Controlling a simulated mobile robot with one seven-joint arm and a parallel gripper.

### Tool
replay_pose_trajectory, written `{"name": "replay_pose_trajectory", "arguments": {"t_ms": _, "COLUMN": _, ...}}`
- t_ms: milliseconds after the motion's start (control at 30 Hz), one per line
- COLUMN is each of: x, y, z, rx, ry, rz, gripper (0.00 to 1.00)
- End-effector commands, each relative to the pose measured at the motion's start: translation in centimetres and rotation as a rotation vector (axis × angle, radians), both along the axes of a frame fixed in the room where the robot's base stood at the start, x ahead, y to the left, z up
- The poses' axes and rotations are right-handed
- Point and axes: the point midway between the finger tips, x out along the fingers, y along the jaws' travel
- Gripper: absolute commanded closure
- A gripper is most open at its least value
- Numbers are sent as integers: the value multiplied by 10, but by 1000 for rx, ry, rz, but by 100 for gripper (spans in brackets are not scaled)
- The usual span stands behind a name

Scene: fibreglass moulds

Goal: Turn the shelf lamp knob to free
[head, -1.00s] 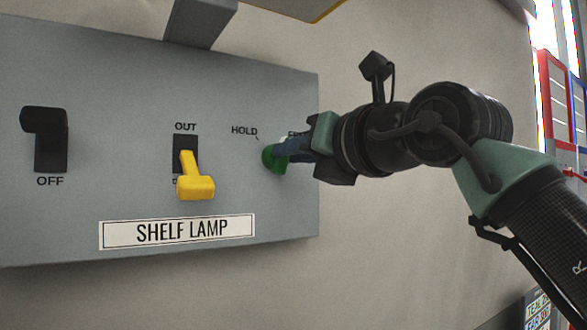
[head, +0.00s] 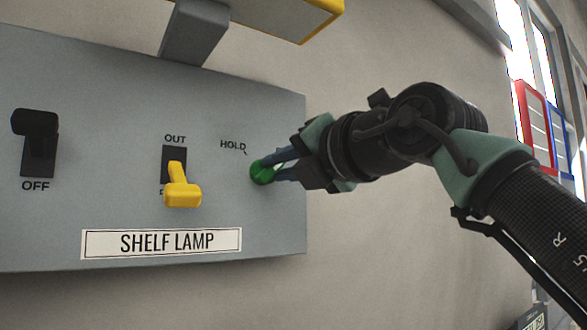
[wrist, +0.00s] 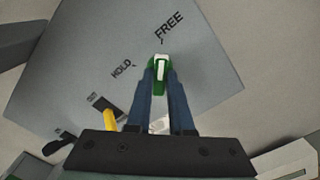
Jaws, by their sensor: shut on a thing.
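The shelf lamp knob is green with a white stripe and sits at the right end of the grey panel (head: 100,100). In the head view the knob (head: 262,173) is partly covered by my gripper (head: 277,170). In the wrist view my gripper (wrist: 159,82) has its two blue fingers on either side of the knob (wrist: 160,62), shut on it. There the white stripe points up, roughly to the tick under the FREE label (wrist: 169,27). The HOLD label (wrist: 121,69) is to the left. In the head view FREE is hidden behind my gripper.
A yellow lever (head: 181,190) stands left of the knob, under OUT. A black switch (head: 37,140) at the far left is marked OFF. The SHELF LAMP plate (head: 162,242) is below. A grey and yellow fixture (head: 290,15) overhangs the panel.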

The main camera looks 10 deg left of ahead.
Motion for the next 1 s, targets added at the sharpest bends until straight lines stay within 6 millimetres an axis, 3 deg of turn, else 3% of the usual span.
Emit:
{"name": "replay_pose_trajectory", "arguments": {"t_ms": 267, "x": 0, "y": -1, "z": 3, "rx": 8, "ry": -2, "rz": -2, "gripper": 100}}
{"name": "replay_pose_trajectory", "arguments": {"t_ms": 300, "x": 0, "y": -1, "z": 3, "rx": 8, "ry": -2, "rz": -2, "gripper": 78}}
{"name": "replay_pose_trajectory", "arguments": {"t_ms": 467, "x": 0, "y": -1, "z": 2, "rx": 6, "ry": -1, "rz": -1, "gripper": 50}}
{"name": "replay_pose_trajectory", "arguments": {"t_ms": 767, "x": -1, "y": -1, "z": 0, "rx": 2, "ry": -1, "rz": -1, "gripper": 50}}
{"name": "replay_pose_trajectory", "arguments": {"t_ms": 1000, "x": -21, "y": -23, "z": -4, "rx": 2, "ry": -3, "rz": -5, "gripper": 50}}
